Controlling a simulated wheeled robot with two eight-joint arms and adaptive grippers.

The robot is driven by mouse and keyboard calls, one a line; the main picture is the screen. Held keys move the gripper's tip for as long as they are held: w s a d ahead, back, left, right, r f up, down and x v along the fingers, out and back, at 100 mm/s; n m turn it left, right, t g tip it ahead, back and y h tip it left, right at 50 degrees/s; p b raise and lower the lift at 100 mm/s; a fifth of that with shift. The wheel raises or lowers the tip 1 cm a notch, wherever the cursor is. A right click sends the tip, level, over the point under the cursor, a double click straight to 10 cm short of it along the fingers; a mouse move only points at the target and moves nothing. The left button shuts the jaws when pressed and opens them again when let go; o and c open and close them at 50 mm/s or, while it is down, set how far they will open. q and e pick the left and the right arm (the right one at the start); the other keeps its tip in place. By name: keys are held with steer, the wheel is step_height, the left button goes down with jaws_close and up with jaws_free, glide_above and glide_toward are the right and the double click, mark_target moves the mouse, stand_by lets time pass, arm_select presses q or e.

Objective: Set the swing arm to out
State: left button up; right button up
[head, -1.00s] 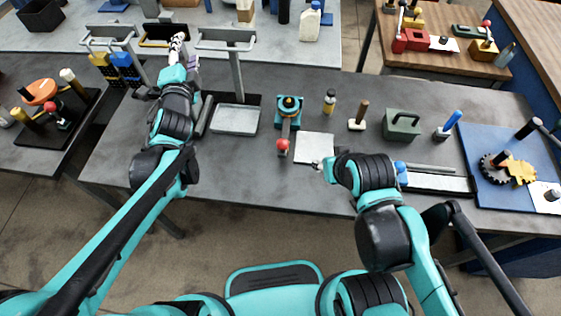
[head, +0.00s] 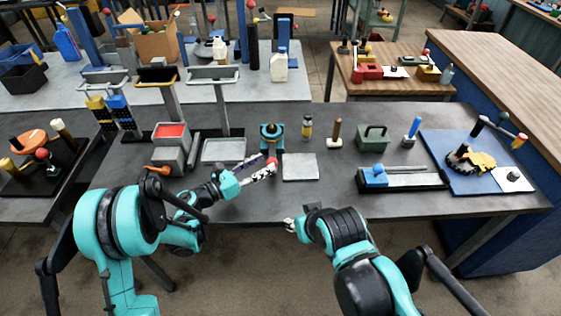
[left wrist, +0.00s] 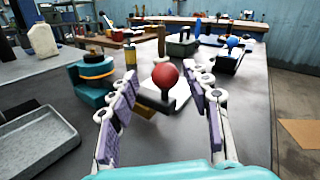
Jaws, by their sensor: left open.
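The swing arm's teal base (head: 271,134) stands on the grey table. A red ball knob (head: 272,161) on its dark arm points toward the table's front edge. In the left wrist view the red ball (left wrist: 166,75) shows between the fingers, with the teal base (left wrist: 92,82) to its left. My left gripper (head: 268,165) is open, its purple-padded fingers at either side of the knob, with no clear contact. It also shows open in the left wrist view (left wrist: 170,100). My right gripper (head: 290,225) hangs by the front edge, too small to read.
A pale square plate (head: 300,167) lies right of the swing arm. A shallow grey tray (head: 224,151) lies to its left. A yellow-black bottle (head: 307,127), a wooden-handled tool (head: 334,132) and a green box (head: 372,137) stand behind to the right.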

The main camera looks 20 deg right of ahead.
mark_target(272, 153)
arm_select(q)
steer(key=shift+s+d+f, duration=0.2)
steer(key=shift+s+f, duration=0.1)
steer(key=shift+f, duration=0.1)
steer(key=shift+d+m+g, duration=0.3)
steer(key=shift+d+g, duration=0.05)
steer(key=shift+g, duration=0.05)
steer(key=b+x, duration=0.1)
steer(key=x, duration=0.6)
steer(key=shift+w+a+b, duration=0.1)
steer(key=shift+w+b, duration=0.1)
steer(key=shift+b, duration=0.15)
jaws_close()
